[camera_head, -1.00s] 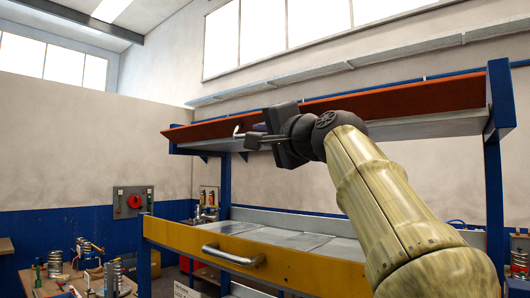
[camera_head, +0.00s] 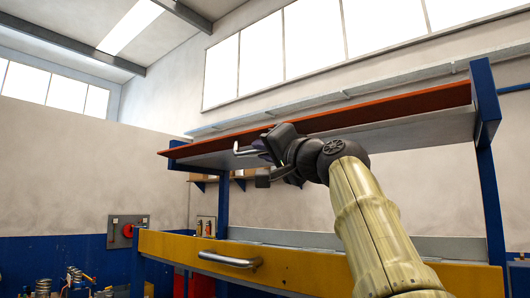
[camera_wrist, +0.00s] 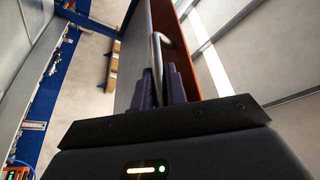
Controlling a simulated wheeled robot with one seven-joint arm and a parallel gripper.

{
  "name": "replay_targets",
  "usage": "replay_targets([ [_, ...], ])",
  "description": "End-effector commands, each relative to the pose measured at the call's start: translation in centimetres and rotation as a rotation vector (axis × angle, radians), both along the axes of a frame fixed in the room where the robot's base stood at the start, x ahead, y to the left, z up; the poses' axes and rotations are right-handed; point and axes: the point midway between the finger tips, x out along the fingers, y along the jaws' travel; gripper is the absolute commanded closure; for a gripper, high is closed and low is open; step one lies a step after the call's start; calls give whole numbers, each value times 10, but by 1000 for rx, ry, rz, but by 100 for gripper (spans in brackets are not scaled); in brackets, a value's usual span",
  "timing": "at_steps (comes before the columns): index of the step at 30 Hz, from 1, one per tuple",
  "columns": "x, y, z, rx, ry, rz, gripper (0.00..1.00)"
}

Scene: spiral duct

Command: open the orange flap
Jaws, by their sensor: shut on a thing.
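The orange flap (camera_head: 400,105) runs along the top of the blue-framed unit in the head view. It shows as a thin slanting orange band above a pale grey surface. Its orange edge also shows in the wrist view (camera_wrist: 184,50). A bent silver handle (camera_head: 247,152) sticks out on the flap's front side. In the wrist view the handle (camera_wrist: 157,55) rises from between the two dark purple fingers. My gripper (camera_wrist: 160,90) is shut on this handle. In the head view my gripper (camera_head: 265,160) is just below the orange band, partly hiding it. The handle's fixing points are hidden.
A yellow drawer front (camera_head: 310,268) with a silver handle (camera_head: 229,259) lies below the flap. A blue post (camera_head: 488,170) stands on the right. A red switch panel (camera_head: 127,231) is on the left wall. The space in front of the unit appears clear.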

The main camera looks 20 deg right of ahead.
Motion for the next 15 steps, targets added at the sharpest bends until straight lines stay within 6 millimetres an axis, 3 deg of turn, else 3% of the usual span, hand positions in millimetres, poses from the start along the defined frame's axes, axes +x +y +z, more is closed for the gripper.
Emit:
replay_targets([
  [2, -1, 0, 1, 1, -3, 0, 100],
  [3, -1, 0, 1, 1, -3, 0, 82],
  [6, -1, 0, 1, 1, -3, 0, 65],
  [15, -1, 0, 1, 2, -2, 0, 65],
])
